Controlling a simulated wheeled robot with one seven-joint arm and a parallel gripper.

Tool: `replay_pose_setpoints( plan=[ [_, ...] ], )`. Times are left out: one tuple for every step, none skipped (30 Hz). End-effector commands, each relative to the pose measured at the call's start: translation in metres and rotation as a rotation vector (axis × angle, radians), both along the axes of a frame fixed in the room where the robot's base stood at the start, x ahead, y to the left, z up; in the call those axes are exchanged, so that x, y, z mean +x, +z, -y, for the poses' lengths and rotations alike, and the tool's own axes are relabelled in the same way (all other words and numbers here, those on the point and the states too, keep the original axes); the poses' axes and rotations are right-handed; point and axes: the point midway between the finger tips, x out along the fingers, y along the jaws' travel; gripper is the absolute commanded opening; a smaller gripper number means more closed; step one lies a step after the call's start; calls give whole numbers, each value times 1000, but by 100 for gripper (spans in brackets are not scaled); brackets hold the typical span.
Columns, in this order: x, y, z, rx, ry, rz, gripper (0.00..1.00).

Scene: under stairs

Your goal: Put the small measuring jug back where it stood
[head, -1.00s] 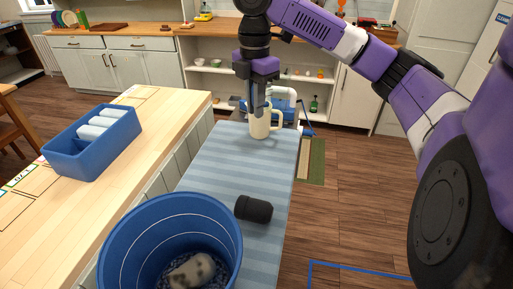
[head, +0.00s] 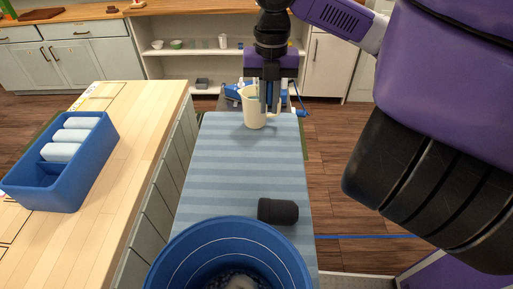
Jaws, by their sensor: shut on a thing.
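The small measuring jug (head: 253,108) is cream coloured, with a spout at its left and a handle at its right. It is upright at the far end of the narrow table with the blue striped cloth (head: 230,165). My gripper (head: 269,108) points straight down and is shut on the jug at its right side, by the handle. The fingers hide part of the jug. I cannot tell whether the jug's base touches the cloth.
A black cylinder (head: 277,211) lies on the cloth, beside a large blue bucket (head: 190,255) at the near end. A blue box (head: 75,185) with white rolls stands on the wooden counter (head: 120,180) at left. Blue equipment (head: 234,92) is behind the jug.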

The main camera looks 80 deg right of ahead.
Motion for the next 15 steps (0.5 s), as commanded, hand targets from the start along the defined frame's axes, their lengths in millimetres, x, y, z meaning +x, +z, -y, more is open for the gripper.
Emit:
replay_pose_setpoints(
  plan=[
    [-1,-7,-1,3,1,0,0],
    [-2,-13,-1,3,1,0,0],
    [-2,-21,-1,4,2,-1,0],
    [-1,-28,-2,4,3,0,0],
    [-1,-36,-1,5,1,0,0],
    [-1,-45,-1,5,0,-1,0],
    [-1,-53,-1,4,0,0,0],
    [-1,-60,-2,5,1,0,0],
    [-1,-70,-1,5,1,0,0],
    [-1,-77,-1,4,0,1,0],
    [-1,-85,-2,5,0,0,0],
    [-1,-94,-1,5,-1,0,0],
    [-1,-101,-1,4,0,1,0],
    [-1,-108,-2,5,1,0,0],
    [-1,-117,-1,4,0,0,0]
  ],
)
